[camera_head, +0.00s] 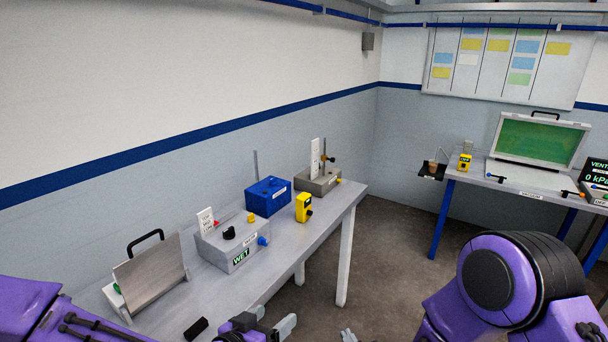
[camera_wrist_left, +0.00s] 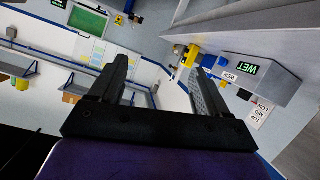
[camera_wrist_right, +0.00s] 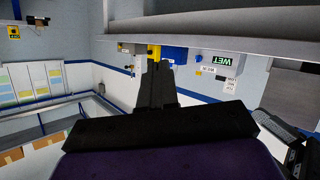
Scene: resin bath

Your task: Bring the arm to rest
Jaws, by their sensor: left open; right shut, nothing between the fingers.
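My left gripper (camera_head: 272,319) shows at the bottom edge of the head view, in front of the long bench's near edge. Its two fingers stand wide apart in the left wrist view (camera_wrist_left: 156,78), with nothing between them. My right gripper shows only as pale fingertips (camera_head: 347,336) at the bottom edge of the head view, over the floor. In the right wrist view its fingers (camera_wrist_right: 157,75) are together and hold nothing. My right forearm, purple with a black joint, is raised at the lower right of the head view. Neither gripper visibly touches anything.
The bench (camera_head: 328,218) along the left wall carries a grey WET box (camera_head: 233,245), a blue box (camera_head: 268,196), a yellow device (camera_head: 304,207) and a tilted metal plate (camera_head: 152,275). A second table (camera_head: 515,183) stands at the back right. Floor between them is clear.

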